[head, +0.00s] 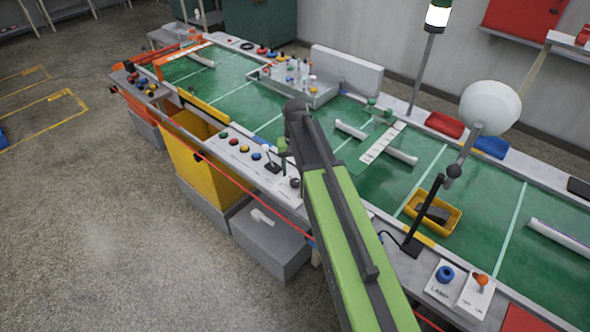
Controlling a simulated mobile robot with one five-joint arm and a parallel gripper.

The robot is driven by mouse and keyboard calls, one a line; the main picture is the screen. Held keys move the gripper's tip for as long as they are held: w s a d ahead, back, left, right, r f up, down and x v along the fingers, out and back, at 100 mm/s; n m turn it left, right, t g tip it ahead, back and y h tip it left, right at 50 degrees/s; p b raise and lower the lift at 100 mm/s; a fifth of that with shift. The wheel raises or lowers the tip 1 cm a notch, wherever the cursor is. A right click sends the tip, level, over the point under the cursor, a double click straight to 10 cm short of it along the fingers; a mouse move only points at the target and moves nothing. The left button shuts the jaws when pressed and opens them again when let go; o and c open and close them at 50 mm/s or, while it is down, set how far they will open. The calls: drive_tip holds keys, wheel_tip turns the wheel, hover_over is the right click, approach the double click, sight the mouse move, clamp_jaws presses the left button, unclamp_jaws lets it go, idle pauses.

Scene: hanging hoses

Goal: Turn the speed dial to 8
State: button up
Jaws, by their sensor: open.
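A small dark round knob (295,183) sits on a pale plate on the bench's front ledge, just left of my green arm. It may be the speed dial; its marks and setting are too small to read. My gripper (285,162) hangs down from the dark far end of my arm, just above and beside this knob. It is open, and my arm hides part of it. I cannot tell whether it touches the knob. A blue knob (445,274) stands on a white plate marked LAMP at the lower right.
A white-topped lever (267,157) and several coloured buttons (232,142) line the ledge left of my gripper. A white globe lamp (490,107) and a yellow tray (433,213) stand to the right. A yellow bin (190,165) is below the ledge. The floor at left is mostly clear.

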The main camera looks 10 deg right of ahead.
sight(295, 181)
wheel_tip(295, 181, up, 12)
drive_tip(key=p, duration=1)
drive_tip(key=shift+r+p, duration=0.2)
drive_tip(key=shift+p, duration=0.15)
drive_tip(key=shift+s, duration=0.1)
drive_tip(key=s+n, duration=0.1)
drive_tip(key=s, duration=1.3)
drive_tip(key=shift+a+n, duration=0.35)
drive_tip(key=shift+n, duration=0.05)
